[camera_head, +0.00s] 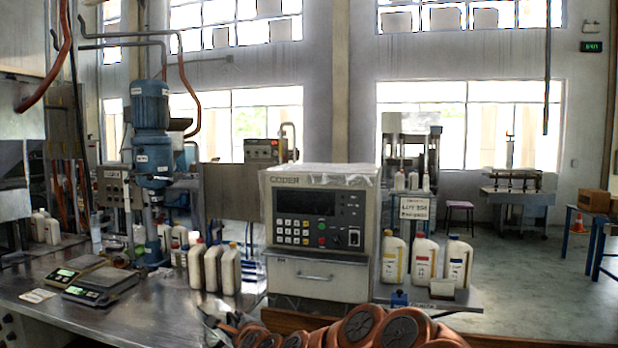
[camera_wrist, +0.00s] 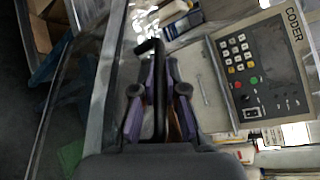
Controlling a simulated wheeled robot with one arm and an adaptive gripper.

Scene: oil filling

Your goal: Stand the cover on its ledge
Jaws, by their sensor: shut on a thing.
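In the wrist view, my gripper (camera_wrist: 161,85) has its two purple-edged fingers shut on a thin black bent piece (camera_wrist: 157,50), whose upper end hooks to the left. I cannot tell whether this piece is part of the cover. The grey coder machine (camera_head: 318,238) stands on the bench in the head view, with a lower front panel (camera_head: 318,289) and a bar handle. This panel (camera_wrist: 203,70) also shows right of my fingers in the wrist view. In the head view, dark parts show at the bottom edge beside my orange arm; the fingertips cannot be made out there.
White bottles (camera_head: 229,268) stand left of the coder, and labelled bottles (camera_head: 424,260) stand on a shelf at its right. Scales (camera_head: 100,284) lie on the steel bench (camera_head: 165,315) by a blue-motored machine (camera_head: 151,130). Open floor (camera_head: 530,285) is at the right.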

